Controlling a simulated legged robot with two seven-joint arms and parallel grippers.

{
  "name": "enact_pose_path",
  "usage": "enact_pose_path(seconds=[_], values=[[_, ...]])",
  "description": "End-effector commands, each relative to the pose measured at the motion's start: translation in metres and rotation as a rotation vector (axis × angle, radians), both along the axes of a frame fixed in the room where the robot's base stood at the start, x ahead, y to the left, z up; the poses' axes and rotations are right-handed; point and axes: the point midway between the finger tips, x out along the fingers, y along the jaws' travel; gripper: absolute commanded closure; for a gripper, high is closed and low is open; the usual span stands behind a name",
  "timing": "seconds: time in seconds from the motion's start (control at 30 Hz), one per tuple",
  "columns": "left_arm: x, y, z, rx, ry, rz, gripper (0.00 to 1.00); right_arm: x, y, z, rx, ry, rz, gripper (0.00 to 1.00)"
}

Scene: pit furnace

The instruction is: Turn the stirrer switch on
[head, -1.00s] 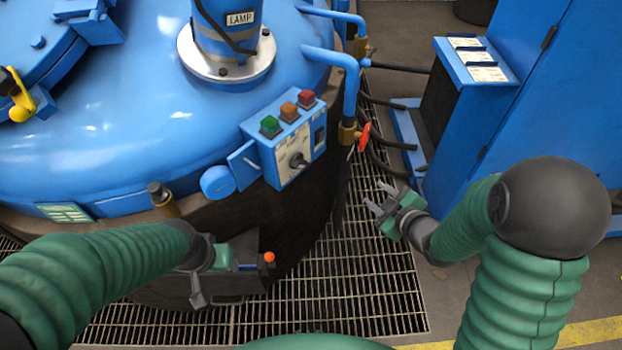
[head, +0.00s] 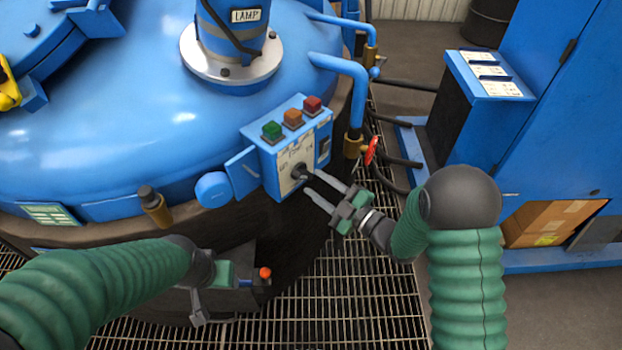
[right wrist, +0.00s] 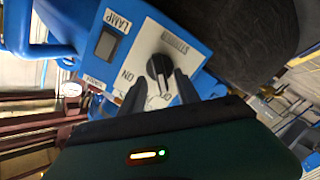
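The stirrer switch (head: 299,170) is a black rotary knob on the pale front plate of the blue control box (head: 268,172). In the right wrist view the knob (right wrist: 158,68) sits beside the upside-down STIRRER label, with ON at its left and another label partly hidden below. My right gripper (head: 312,182) is open, its two fingers pointing at the knob. In the right wrist view the fingertips (right wrist: 160,80) lie on either side of the knob's lower end; contact cannot be told. My left gripper (head: 212,290) is low at the left, its finger gap unclear.
Green, orange and red buttons (head: 293,118) top the control box. A LAMP rocker switch (right wrist: 106,44) is close to the knob. A blue pipe (head: 357,95) and a red-handled valve (head: 371,150) stand just right of the box. A blue cabinet (head: 540,130) is farther right, past the floor grating.

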Motion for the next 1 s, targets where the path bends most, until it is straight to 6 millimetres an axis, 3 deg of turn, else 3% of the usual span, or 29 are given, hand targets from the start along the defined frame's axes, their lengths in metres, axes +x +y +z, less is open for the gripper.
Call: enact_pose_path(seconds=[0.2, 0.47, 0.77, 1.0], values=[[0.000, 0.000, -0.001, 0.000, 0.000, 0.000, 0.50, 0.019, 0.020, 0.000, 0.000, 0.000, 0.001, 0.62], [0.000, 0.000, -0.001, 0.000, 0.000, 0.000, 0.50, 0.020, 0.021, 0.000, -0.001, 0.000, -0.001, 0.62], [0.000, 0.000, -0.001, 0.000, 0.000, 0.000, 0.50, 0.020, 0.021, 0.000, -0.001, 0.000, -0.001, 1.00], [0.000, 0.000, -0.001, 0.000, 0.000, 0.000, 0.50, 0.020, 0.021, 0.000, 0.000, 0.002, 0.000, 1.00]])
